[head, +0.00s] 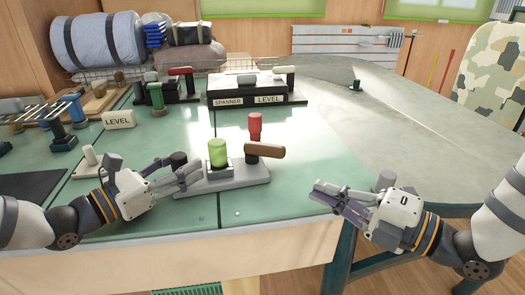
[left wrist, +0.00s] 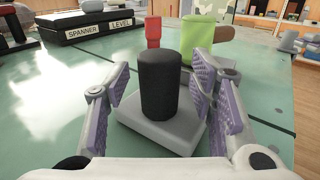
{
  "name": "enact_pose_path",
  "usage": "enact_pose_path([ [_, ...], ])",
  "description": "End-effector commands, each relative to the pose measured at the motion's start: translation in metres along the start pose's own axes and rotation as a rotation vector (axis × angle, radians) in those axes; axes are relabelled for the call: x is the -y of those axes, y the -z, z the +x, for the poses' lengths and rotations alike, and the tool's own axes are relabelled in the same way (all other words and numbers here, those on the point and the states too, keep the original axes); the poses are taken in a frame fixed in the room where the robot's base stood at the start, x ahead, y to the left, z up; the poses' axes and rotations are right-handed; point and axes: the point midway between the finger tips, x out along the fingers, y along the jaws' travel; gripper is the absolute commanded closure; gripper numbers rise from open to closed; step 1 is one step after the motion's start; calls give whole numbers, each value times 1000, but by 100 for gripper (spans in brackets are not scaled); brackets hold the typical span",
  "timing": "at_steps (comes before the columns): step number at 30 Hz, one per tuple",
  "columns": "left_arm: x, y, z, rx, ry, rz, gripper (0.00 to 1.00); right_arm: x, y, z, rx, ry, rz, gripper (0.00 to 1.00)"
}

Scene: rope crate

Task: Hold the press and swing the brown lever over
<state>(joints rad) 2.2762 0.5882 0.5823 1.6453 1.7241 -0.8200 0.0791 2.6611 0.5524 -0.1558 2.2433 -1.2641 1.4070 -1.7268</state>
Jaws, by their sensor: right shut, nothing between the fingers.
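The press has a grey base (head: 222,181) near the table's front edge, with a black upright knob (head: 178,159) at its left end and a translucent green cylinder (head: 218,152) in the middle. The brown lever (head: 265,151) lies roughly level, its handle pointing right; its end also shows in the left wrist view (left wrist: 225,33). My left gripper (head: 190,172) is open, and in the left wrist view its fingers stand either side of the black knob (left wrist: 160,85), with gaps visible. My right gripper (head: 317,190) is shut and empty, right of the lever and apart from it.
A red cylinder (head: 255,126) stands behind the lever. A black box labelled SPANNER and LEVEL (head: 246,90) is at the back. A LEVEL sign (head: 118,119), a small white-topped post (head: 89,158) and clamps are at left. The green tabletop right of the press is clear.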

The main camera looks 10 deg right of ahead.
Motion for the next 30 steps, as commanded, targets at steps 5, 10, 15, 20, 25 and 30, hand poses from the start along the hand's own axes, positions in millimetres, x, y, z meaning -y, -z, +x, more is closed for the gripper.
enact_pose_path([
  [5,-1,0,-10,1,-3,-1,50,0,0,0,0,0,0,100],
  [10,-2,-1,-54,3,-6,-3,50,0,0,0,0,0,0,100],
  [15,-1,-1,-96,3,-5,-1,50,0,0,0,0,0,0,100],
  [20,0,0,-117,1,-1,1,50,0,0,0,0,0,0,100],
  [25,0,0,-120,0,0,0,50,0,0,0,0,0,0,100],
  [30,0,0,-120,0,0,0,50,0,0,0,0,0,0,100],
])
